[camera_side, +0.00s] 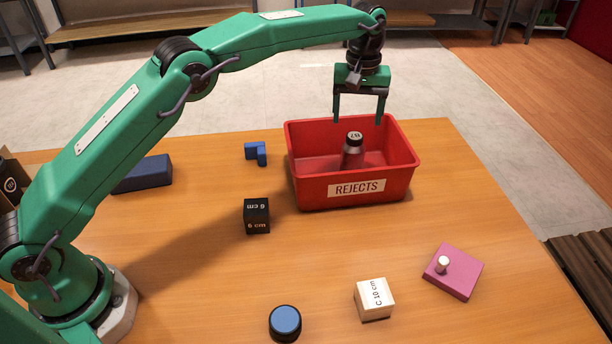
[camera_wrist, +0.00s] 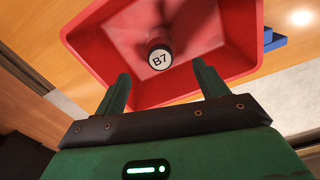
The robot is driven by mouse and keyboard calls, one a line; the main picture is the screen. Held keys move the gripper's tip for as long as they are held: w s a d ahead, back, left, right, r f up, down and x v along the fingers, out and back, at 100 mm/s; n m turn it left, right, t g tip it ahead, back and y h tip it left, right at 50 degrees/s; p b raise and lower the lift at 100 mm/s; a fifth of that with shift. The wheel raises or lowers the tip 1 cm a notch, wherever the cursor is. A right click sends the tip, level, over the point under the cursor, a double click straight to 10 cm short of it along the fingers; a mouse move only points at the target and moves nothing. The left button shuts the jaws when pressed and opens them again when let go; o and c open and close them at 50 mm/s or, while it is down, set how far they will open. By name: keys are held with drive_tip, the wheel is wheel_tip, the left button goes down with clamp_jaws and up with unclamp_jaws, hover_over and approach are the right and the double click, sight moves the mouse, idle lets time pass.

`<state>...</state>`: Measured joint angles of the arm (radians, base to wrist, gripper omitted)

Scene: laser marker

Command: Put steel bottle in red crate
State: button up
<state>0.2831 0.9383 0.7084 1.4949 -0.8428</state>
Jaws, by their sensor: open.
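The red crate (camera_side: 307,190) with a "REJECTS" label stands at the back right of the table. The steel bottle (camera_side: 352,157) stands upright inside it, its "B7" cap facing up. In the wrist view the bottle's cap (camera_wrist: 160,58) shows inside the red crate (camera_wrist: 235,30). My gripper (camera_side: 358,118) is open and empty above the crate, with its fingers apart and clear of the bottle. The open fingers also show in the wrist view (camera_wrist: 161,88). The crate's front wall hides the bottle's base in the side view.
A black cube (camera_side: 256,215), a blue angled block (camera_side: 256,153) and a dark blue box (camera_side: 143,174) lie left of the crate. A cream block (camera_side: 374,299), a pink block with a peg (camera_side: 453,272) and a blue-topped round (camera_side: 285,322) are nearer the front.

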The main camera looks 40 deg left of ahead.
drive_tip(key=shift+r, duration=1.05)
drive_tip(key=shift+r, duration=0.1)
drive_tip(key=shift+s+a+r, duration=0.1)
drive_tip(key=shift+a+r, duration=0.1)
drive_tip(key=shift+r, duration=0.05)
drive_tip(key=s+a+r+m+t, duration=0.3)
drive_tip(key=s+a+r, duration=0.8)
drive_tip(key=s+r, duration=0.3)
drive_tip(key=s+a+f+m+t, duration=0.1)
drive_tip(key=s+a+f, duration=0.1)
drive_tip(key=s, duration=0.6)
drive_tip(key=s+a+f+m, duration=0.1)
drive_tip(key=s+f, duration=0.3)
drive_tip(key=s, duration=0.4)
drive_tip(key=s+a+f+m+t, duration=0.1)
drive_tip(key=s+a+f, duration=0.2)
drive_tip(key=s, duration=0.5)
drive_tip(key=shift+a+t, duration=0.15)
drive_tip(key=shift+t, duration=0.15)
